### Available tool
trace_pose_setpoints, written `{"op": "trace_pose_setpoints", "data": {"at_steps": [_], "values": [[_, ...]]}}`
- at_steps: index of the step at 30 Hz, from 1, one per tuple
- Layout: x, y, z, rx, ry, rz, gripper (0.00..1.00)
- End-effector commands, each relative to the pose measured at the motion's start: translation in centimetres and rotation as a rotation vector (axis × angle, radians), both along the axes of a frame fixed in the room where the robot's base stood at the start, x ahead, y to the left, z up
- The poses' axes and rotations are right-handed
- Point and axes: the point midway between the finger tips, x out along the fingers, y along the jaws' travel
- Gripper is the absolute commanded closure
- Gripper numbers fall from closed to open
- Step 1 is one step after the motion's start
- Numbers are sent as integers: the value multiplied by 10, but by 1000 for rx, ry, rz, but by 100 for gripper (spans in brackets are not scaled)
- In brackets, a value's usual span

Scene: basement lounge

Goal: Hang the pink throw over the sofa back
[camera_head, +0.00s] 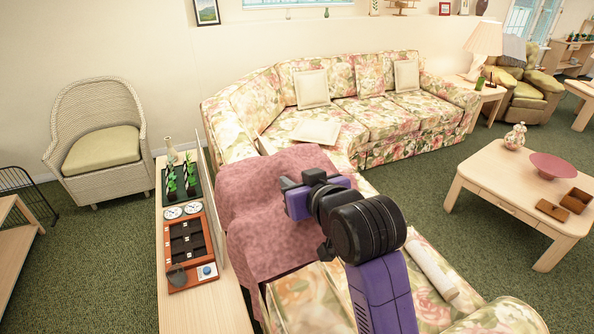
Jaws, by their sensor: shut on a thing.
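The pink throw (257,212) is a mottled, dusty-pink cloth, spread out and hanging with folds at its lower edge. It is in front of the near section of the floral sofa (380,118), covering part of that section's back beside the narrow console table. Whether it rests on the back or hangs just above is hard to tell. My gripper (291,184) is at the throw's upper right part and is shut on it. The fingertips are partly hidden by the wrist. My purple and black arm hides part of the near seat.
A coffee table (490,190) with a pink bowl is at right. Green carpet is free between sofa and coffee table.

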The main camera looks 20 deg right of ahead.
Motion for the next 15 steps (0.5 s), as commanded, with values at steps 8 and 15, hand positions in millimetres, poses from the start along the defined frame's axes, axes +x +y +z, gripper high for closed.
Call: {"op": "trace_pose_setpoints", "data": {"at_steps": [8, 15], "values": [[0, 0, -36, 0, 0, 0, 100], [0, 0, -69, 0, -1, 0, 100]]}}
